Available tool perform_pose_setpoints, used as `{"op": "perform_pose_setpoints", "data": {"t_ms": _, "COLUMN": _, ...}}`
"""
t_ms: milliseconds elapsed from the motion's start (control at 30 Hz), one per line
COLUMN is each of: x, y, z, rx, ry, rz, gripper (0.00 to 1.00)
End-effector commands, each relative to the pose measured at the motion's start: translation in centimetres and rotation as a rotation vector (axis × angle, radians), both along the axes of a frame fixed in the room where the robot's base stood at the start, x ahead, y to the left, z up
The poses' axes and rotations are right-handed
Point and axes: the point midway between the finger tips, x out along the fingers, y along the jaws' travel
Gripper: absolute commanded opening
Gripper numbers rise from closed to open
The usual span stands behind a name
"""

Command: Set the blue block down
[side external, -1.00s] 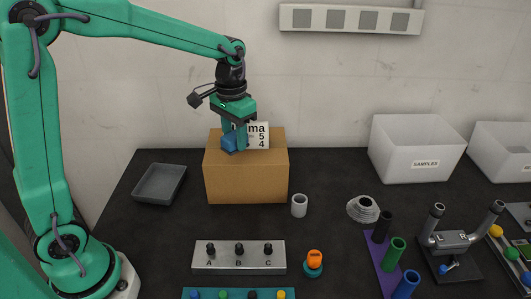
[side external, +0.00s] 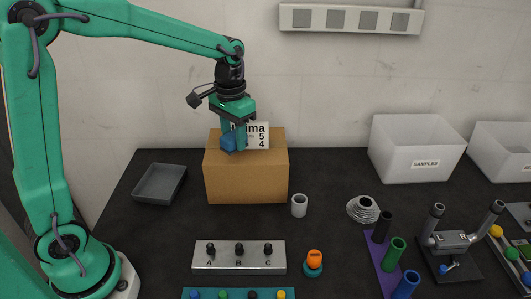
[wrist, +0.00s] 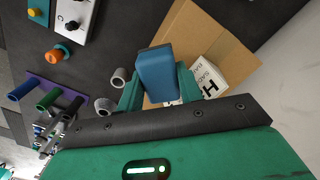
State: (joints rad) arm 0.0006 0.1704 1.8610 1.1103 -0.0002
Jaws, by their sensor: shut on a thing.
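The blue block (side external: 228,143) is between the fingers of my gripper (side external: 234,140), at the top of a brown cardboard box (side external: 246,181). In the wrist view the block (wrist: 157,72) sits between the two green fingers (wrist: 158,88), which are shut on it. The side view does not clearly show whether the block touches the box top. A white printed box (side external: 258,136) stands right beside the gripper on the cardboard box; it also shows in the wrist view (wrist: 208,80).
A grey tray (side external: 160,184) lies left of the cardboard box. In front are a panel with knobs A, B, C (side external: 239,258) and an orange knob (side external: 314,261). A white SAMPLES bin (side external: 416,149) stands at the back right.

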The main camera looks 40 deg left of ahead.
Motion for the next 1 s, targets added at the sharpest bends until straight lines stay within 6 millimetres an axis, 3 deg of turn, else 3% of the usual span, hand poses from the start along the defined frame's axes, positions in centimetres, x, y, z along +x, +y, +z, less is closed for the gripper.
{"op": "perform_pose_setpoints", "data": {"t_ms": 167, "x": 0.3, "y": -0.8, "z": -0.2, "rx": 0.000, "ry": 0.000, "rz": -0.013, "gripper": 0.14}}
{"op": "perform_pose_setpoints", "data": {"t_ms": 367, "x": 1.1, "y": -3.8, "z": -0.9, "rx": 0.000, "ry": 0.000, "rz": -0.060, "gripper": 0.14}}
{"op": "perform_pose_setpoints", "data": {"t_ms": 700, "x": 2.2, "y": -13.1, "z": -3.2, "rx": 0.000, "ry": 0.001, "rz": -0.192, "gripper": 0.14}}
{"op": "perform_pose_setpoints", "data": {"t_ms": 1000, "x": 1.2, "y": -22.2, "z": -5.6, "rx": 0.000, "ry": 0.001, "rz": -0.313, "gripper": 0.14}}
